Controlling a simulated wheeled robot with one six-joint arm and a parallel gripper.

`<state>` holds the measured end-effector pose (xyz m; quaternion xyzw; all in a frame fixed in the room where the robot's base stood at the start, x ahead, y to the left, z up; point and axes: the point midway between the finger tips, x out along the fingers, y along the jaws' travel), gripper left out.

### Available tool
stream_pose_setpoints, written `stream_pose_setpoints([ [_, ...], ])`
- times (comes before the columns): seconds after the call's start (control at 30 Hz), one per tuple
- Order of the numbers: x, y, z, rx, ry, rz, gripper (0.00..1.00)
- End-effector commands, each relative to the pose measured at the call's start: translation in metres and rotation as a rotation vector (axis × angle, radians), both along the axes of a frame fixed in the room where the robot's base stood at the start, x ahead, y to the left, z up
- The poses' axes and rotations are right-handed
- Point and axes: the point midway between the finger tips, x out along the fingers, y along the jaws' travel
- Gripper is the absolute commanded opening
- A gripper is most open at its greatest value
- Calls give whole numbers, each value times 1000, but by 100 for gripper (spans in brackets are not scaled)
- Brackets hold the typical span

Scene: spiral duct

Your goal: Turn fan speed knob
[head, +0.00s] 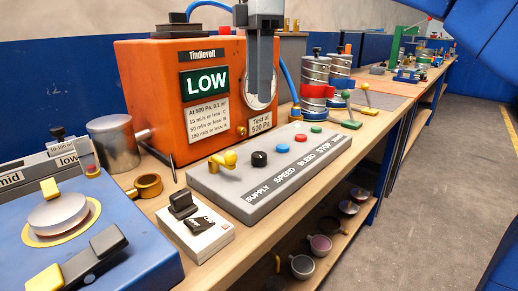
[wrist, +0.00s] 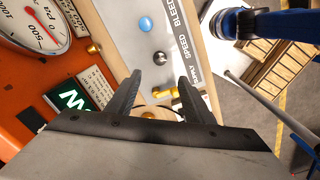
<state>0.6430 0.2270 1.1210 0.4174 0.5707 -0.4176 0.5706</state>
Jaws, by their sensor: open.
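The speed knob (head: 259,159) is a small black round knob on the grey sloped control panel (head: 228,188), above the word SPEED. A yellow supply lever (head: 224,161) sits to its left, and blue, red and green buttons to its right. My gripper (head: 262,100) points down above the panel, in front of the orange box, its tips apart from the knob. In the wrist view the knob (wrist: 160,58) shows beyond the tips, roughly between the two open fingers (wrist: 160,76). Nothing is held.
The orange box (head: 160,90) behind the panel has a display (head: 206,82) reading LOW and a dial partly hidden by my gripper. A white switch box (head: 195,232), a brass ring (head: 148,186) and a blue device (head: 110,225) stand at left. Metal cylinders (head: 315,75) stand at right.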

Motion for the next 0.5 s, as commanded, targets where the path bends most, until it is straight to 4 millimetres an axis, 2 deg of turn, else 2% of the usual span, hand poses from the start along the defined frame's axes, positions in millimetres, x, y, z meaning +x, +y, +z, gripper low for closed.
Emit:
stream_pose_setpoints([
  [0.5,-1,-1,-92,-1,2,-2,47],
])
